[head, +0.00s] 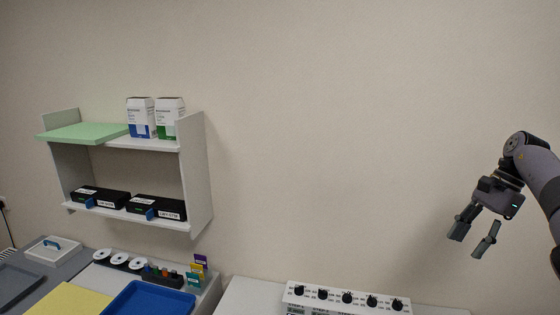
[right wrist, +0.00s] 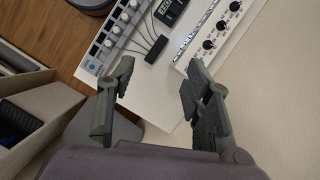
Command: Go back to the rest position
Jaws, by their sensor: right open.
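My right gripper (head: 474,236) hangs from its arm at the right side of the head view, raised in front of the bare wall. Its fingers are apart and nothing is between them. In the right wrist view the open fingers of the right gripper (right wrist: 158,100) point toward a white table (right wrist: 160,98) well beyond them. My left gripper does not show in either view.
A white panel with black knobs (head: 347,299) stands on the table, left of and below my right gripper. A wall shelf (head: 195,175) holds boxes at left. A blue tray (head: 150,300) lies below it. The wall between shelf and gripper is clear. The right wrist view shows a cardboard box (right wrist: 50,115).

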